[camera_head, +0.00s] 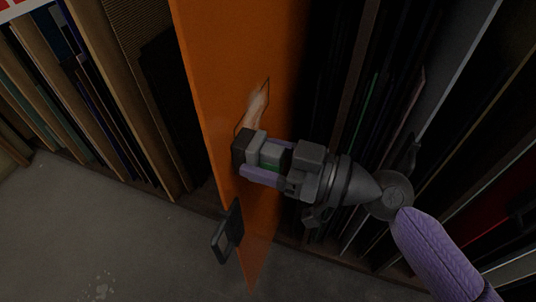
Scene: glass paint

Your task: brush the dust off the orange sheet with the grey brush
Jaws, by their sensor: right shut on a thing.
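The orange sheet (222,62) stands upright, slightly tilted, in the middle of the view. My right gripper (258,154) is in front of it, its arm coming in from the lower right. The gripper is shut on what looks like the brush (256,108); a tan handle with a thin dark loop sticks up beyond the jaws, against the sheet's face. The brush's grey part and bristles are hidden or cannot be told from the gripper. I cannot tell whether the brush touches the sheet. No dust can be made out on the sheet. My left gripper is not in view.
A dark grey frame-like piece (228,232) is at the sheet's lower left edge. Racks of upright panels (95,75) stand at the left, and more dark sheets (375,110) stand close at the right.

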